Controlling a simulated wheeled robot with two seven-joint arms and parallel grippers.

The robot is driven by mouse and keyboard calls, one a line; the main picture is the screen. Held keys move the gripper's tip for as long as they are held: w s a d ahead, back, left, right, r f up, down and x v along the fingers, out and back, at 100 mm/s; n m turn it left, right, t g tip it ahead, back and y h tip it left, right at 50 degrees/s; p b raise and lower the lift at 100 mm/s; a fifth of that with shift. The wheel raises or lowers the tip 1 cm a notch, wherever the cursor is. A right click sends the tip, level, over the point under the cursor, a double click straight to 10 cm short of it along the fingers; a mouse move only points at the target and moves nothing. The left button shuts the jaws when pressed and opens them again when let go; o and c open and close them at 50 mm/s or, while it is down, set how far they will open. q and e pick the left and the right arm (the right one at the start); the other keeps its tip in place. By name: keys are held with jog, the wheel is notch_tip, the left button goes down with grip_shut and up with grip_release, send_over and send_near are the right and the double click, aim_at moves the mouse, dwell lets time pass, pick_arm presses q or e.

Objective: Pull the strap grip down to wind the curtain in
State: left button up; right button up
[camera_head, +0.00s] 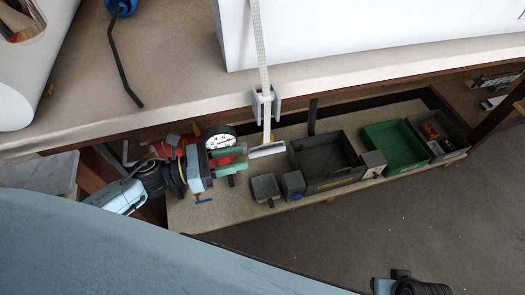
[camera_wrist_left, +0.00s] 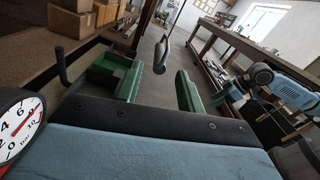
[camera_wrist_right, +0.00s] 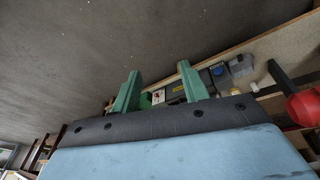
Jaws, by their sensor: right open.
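The strap (camera_head: 259,45) hangs down across the bench edge in the head view and passes through a pale bracket (camera_head: 277,101). The light strap grip (camera_head: 267,151) hangs at its lower end, below the bench edge. In the left wrist view a grey hanging piece (camera_wrist_left: 161,58), apparently the grip, shows beyond the fingers and between them. My left gripper (camera_head: 231,161) is open and empty, a little left of the grip and apart from it; its green fingers also show in the left wrist view (camera_wrist_left: 158,91). My right gripper (camera_wrist_right: 160,88) is open and empty, over the floor side. No curtain is clearly identifiable.
A lower shelf holds a dark tray (camera_head: 296,160), a green tray (camera_head: 368,135) and a grey bin (camera_head: 462,140). A round gauge (camera_head: 219,138) and red tools sit close to my left gripper. The bench edge (camera_head: 180,107) lies above. Open floor (camera_head: 400,220) is clear.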

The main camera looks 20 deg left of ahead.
aim_at(262, 150)
pick_arm(q)
jog(key=x, duration=0.7)
jog(key=shift+w+d, duration=0.1)
grip_shut()
